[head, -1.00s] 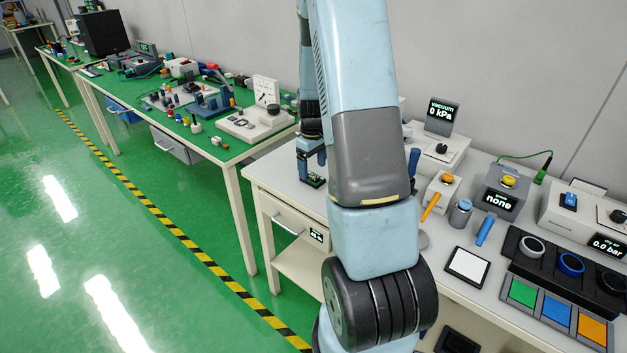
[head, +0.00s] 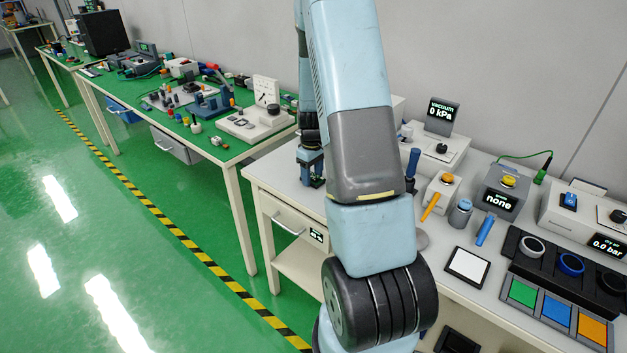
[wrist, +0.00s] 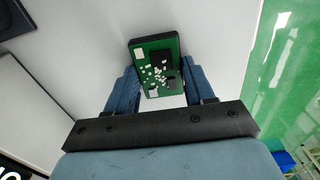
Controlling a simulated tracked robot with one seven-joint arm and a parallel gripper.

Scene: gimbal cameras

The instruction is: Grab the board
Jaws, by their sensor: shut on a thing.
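The board is a small green circuit board with a black chip, pale parts and a dark edge. In the wrist view the board (wrist: 150,82) sits between the two blue fingers of my gripper (wrist: 158,78), which are shut on its sides. In the head view my gripper (head: 311,170) is over the left end of the white bench, left of my forearm. Only a sliver of the board (head: 319,182) shows there. I cannot tell in these views whether the board touches the bench top.
A green-topped bench (head: 205,135) stands to the left, across a gap.

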